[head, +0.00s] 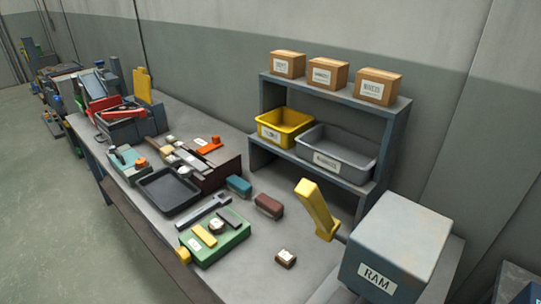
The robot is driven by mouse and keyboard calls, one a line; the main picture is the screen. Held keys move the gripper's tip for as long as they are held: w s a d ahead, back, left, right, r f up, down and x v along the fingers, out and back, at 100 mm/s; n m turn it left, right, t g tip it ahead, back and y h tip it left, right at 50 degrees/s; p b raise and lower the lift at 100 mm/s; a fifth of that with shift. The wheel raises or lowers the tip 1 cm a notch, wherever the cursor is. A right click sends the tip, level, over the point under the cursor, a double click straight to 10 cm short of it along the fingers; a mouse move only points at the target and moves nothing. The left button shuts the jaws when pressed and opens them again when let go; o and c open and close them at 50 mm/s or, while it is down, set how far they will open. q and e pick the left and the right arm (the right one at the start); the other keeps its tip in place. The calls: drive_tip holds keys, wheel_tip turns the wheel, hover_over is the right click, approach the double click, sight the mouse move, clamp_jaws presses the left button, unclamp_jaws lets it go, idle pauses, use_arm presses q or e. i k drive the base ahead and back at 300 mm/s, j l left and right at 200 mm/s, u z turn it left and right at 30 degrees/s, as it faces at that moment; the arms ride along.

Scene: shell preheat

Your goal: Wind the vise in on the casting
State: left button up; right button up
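No vise is clearly recognisable. A teal and grey block-shaped device (124,160) with an orange part stands on the bench's left front edge; it may be the vise, but its jaws are too small to make out. I cannot tell which thing is the casting. A teal block (239,185) and a brown block (269,206) lie apart near mid-bench. Neither of my grippers shows in the head view.
A black tray (168,191) and a green case (214,243) with small items lie on the bench. A shelf (254,150) holds a yellow bin (285,127) and a grey bin (336,149). A leaning yellow piece (316,208) and the RAM box (397,245) stand at right.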

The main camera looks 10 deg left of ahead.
sight(184, 255)
drive_tip(key=j+u, duration=0.2)
drive_tip(key=u, duration=0.3)
drive_tip(key=j+u, duration=0.15)
drive_tip(key=u, duration=0.35)
drive_tip(key=z, duration=0.7)
drive_tip(key=i+j+z, duration=0.1)
drive_tip(key=z, duration=0.4)
drive_tip(key=j+z, duration=0.6)
drive_tip(key=z, duration=0.35)
drive_tip(key=j+z, duration=0.3)
drive_tip(key=z, duration=0.15)
drive_tip(key=k+j+z, duration=0.4)
drive_tip(key=j, duration=0.3)
drive_tip(key=k+j+z, duration=0.35)
drive_tip(key=j, duration=0.35)
drive_tip(key=k+j+z, duration=0.4)
drive_tip(key=j, duration=0.15)
